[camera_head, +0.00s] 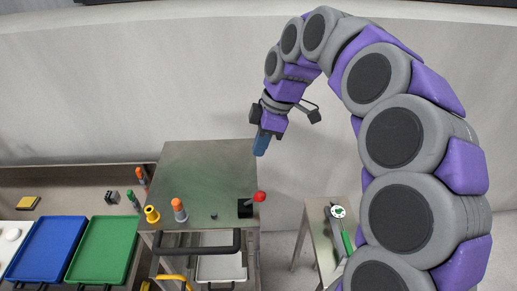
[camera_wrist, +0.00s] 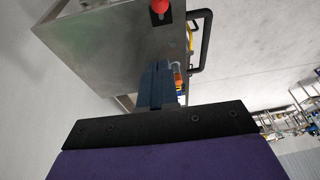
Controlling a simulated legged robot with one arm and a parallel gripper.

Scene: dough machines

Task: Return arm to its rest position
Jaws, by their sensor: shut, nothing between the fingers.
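My purple and grey arm arches up and over from the right side in the head view. My gripper (camera_head: 262,143) has blue fingers pointing down, in the air by the far right corner of the grey metal table. In the wrist view my gripper (camera_wrist: 156,85) shows its blue fingers together with nothing between them. The red ball knob (camera_head: 260,197) of a lever on a black base stands on the table's right edge, apart from the gripper. The knob also shows at the top of the wrist view (camera_wrist: 159,6).
The metal table (camera_head: 205,165) carries an orange-topped bottle (camera_head: 179,210) and a yellow object (camera_head: 152,214). A blue tray (camera_head: 46,248) and a green tray (camera_head: 103,248) lie at left. A small table (camera_head: 312,230) with a green-handled tool stands at right. A wall is behind.

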